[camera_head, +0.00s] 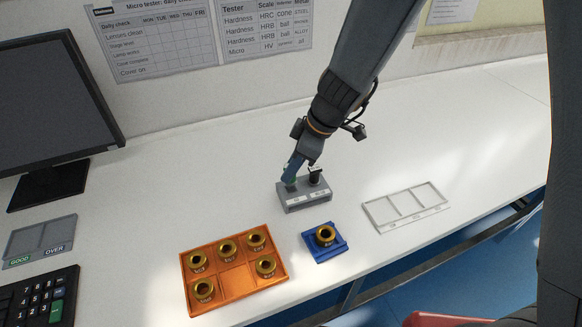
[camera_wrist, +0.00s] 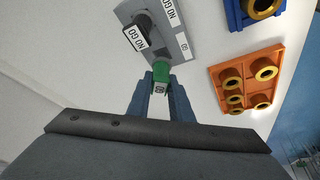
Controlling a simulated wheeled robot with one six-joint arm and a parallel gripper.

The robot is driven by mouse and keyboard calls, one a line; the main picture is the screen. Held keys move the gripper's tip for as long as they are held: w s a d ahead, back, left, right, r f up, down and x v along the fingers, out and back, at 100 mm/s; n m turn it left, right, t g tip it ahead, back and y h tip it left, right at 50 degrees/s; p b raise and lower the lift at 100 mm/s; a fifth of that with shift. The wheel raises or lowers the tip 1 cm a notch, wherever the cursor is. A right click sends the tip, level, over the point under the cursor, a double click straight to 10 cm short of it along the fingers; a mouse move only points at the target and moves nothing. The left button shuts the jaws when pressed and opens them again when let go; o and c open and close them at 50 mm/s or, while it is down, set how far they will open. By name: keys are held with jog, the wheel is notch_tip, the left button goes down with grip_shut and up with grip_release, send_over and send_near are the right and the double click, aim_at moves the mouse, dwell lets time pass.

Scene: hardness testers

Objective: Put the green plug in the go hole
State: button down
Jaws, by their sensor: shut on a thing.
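The green plug (camera_wrist: 161,72) is between the blue fingers of my gripper (camera_wrist: 160,82), which is shut on it; its tag reads GO. In the head view my gripper (camera_head: 292,174) points down at the left end of the grey block (camera_head: 305,200), which also fills the top of the wrist view (camera_wrist: 183,20). The plug's lower end meets the block's GO end; I cannot tell how deep it sits, and the hole is hidden. A black NO GO plug (camera_head: 315,174) stands upright in the block's other end, beside my gripper.
An orange tray (camera_head: 237,281) with several brass rings lies front left. A blue holder (camera_head: 341,251) with one brass ring (camera_head: 325,235) is in front of the block. A white divided tray (camera_head: 405,208) lies right, a grey GOOD/OVER tray (camera_head: 40,240) far left. The table behind the block is clear.

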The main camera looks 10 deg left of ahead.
jog(key=shift+f+b, duration=1.35)
jog(key=shift+b, duration=0.55)
jog(key=c, duration=1.5)
grip_release()
jog(key=shift+r, duration=0.1)
jog(key=v, duration=0.7)
jog(key=shift+d+r, duration=0.2)
jog(key=shift+r, duration=0.15)
jog(key=s+d+m+h, duration=0.1)
jog(key=s+d+m, duration=0.2)
jog(key=d+m, duration=0.2)
jog(key=s+d+f+m+h, duration=0.1)
jog(key=s+d+m+h, duration=0.1)
jog(key=d+m, duration=0.4)
jog(key=s+d+f+m+h, duration=0.1)
jog(key=s+d+m, duration=0.3)
jog(key=d, duration=1)
jog(key=shift+f+m+h, duration=0.2)
jog(key=shift+m+h, duration=0.1)
jog(key=shift+m, duration=0.8)
